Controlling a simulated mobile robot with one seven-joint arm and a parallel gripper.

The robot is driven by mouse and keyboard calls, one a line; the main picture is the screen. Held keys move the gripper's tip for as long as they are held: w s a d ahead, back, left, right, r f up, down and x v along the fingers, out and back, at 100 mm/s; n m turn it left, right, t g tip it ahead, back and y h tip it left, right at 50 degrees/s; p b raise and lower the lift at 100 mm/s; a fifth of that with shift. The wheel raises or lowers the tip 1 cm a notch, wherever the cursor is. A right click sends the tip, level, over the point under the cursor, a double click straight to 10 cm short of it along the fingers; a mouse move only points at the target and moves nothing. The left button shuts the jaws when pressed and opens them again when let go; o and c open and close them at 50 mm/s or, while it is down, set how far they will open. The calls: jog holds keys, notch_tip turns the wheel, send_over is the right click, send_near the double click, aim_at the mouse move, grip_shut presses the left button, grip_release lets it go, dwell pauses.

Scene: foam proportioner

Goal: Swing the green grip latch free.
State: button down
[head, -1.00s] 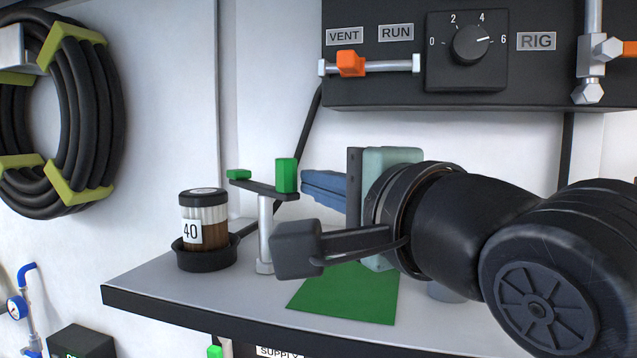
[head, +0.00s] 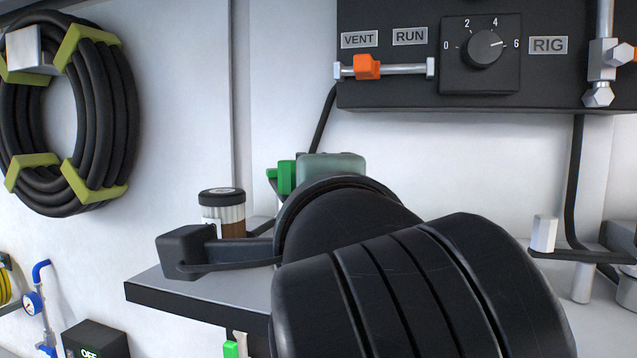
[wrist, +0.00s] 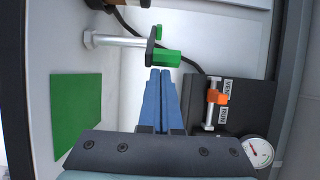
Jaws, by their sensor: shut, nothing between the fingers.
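The latch is a dark bar on a silver post (wrist: 118,40) with a larger green grip (wrist: 167,58) at one end and a smaller green piece (wrist: 158,32) at the other. In the head view the green grip (head: 287,178) shows just left of my gripper's pale body, and my arm hides the post. My gripper (wrist: 160,71) has its blue fingers shut and empty. Their tips are right beside the green grip in the wrist view; I cannot tell whether they touch it. The fingers are hidden in the head view.
A jar with a dark lid (head: 222,212) stands on the grey shelf (head: 160,287), left of the latch. A green mat (wrist: 77,115) lies on the shelf. The black panel (head: 400,95) with an orange-handled valve (head: 367,67) and dial hangs above. A hose coil (head: 100,120) hangs at left.

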jog(key=shift+s+a+p, duration=0.15)
jog(key=shift+a, duration=0.45)
jog(key=shift+s+a+p, duration=0.15)
jog(key=shift+a, duration=0.4)
jog(key=shift+a, duration=0.1)
